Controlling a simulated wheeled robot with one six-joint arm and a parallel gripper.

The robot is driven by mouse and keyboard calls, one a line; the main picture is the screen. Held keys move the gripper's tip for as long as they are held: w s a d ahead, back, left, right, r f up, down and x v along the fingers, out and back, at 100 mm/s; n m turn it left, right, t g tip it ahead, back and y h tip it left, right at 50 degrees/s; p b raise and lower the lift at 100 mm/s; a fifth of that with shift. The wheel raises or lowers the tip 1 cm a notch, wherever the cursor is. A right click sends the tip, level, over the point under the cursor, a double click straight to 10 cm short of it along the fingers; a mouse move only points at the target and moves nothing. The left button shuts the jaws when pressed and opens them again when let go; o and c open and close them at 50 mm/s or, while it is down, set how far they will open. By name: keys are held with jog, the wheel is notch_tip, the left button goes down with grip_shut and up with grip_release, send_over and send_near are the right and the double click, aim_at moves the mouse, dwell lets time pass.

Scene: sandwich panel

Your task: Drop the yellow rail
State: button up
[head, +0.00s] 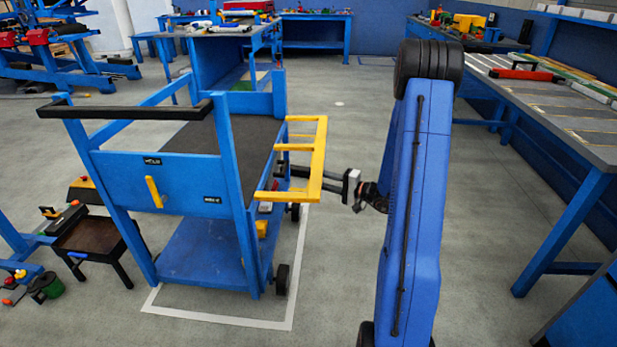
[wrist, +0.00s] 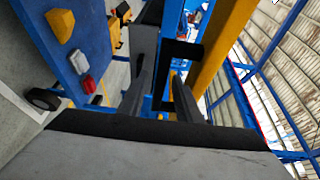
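The yellow rail (head: 318,160) is a frame on the right side of the blue cart (head: 120,178), sticking out from the edge of its dark top. In the wrist view the yellow rail (wrist: 226,48) runs large and close at the upper right, just right of my fingers. My gripper (head: 278,182) is at the near end of the rail, reaching toward the cart from the right. In the wrist view the two dark fingers of my gripper (wrist: 163,80) stand apart, with nothing clearly held between them. Whether a finger touches the rail I cannot tell.
The cart's lower blue shelf (head: 200,255) carries small items, among them a yellow block (wrist: 60,25) and a red and white piece (wrist: 83,72). A long workbench (head: 560,110) stands at the right. A low dark stand (head: 95,237) is left of the cart.

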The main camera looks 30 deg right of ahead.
jog(key=shift+x, duration=2.5)
grip_shut()
